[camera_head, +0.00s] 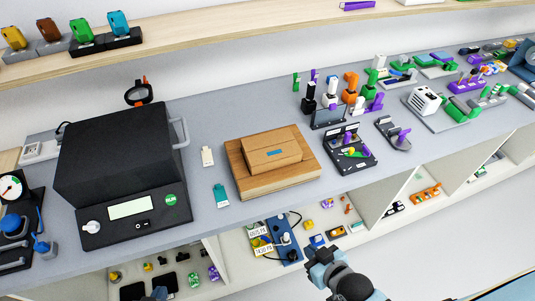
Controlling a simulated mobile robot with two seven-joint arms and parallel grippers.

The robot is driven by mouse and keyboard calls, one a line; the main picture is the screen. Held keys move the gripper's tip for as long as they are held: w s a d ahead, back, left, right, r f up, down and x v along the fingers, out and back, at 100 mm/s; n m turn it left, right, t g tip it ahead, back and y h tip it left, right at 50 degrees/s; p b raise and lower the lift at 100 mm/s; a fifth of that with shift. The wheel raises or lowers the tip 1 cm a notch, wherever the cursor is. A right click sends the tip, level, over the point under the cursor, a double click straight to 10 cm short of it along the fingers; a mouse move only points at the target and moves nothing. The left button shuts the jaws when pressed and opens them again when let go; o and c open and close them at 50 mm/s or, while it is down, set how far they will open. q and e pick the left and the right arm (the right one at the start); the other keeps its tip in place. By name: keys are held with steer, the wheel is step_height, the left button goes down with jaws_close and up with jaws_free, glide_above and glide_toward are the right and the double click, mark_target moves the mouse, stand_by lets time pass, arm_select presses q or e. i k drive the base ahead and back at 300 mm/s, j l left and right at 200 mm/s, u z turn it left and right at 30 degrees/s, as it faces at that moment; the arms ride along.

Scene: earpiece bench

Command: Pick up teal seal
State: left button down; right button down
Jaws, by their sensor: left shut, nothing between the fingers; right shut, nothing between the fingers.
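A small flat teal piece (221,195) lies on the grey bench, between the black box machine and the wooden block. It looks like the teal seal, though it is too small to be sure. Another teal-blue piece (118,23) stands on a dark stand on the upper shelf. My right gripper (317,263) is shut and empty in front of the bench's front edge, right of and well apart from the flat teal piece. My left gripper (158,293) barely shows at the bottom edge, shut, below and left of that piece; most of it is cut off.
The black machine (118,160) stands left of the teal piece, the wooden block (272,160) right of it. A small white piece (207,156) lies behind it. Crowded fixtures (350,153) fill the bench's right. Open compartments with small parts lie below.

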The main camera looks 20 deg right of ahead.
mark_target(220, 193)
steer(key=k+z, duration=0.2)
steer(key=k, duration=0.25)
steer(key=k+l+z, duration=0.25)
steer(key=k, duration=0.15)
steer(key=i, duration=0.5)
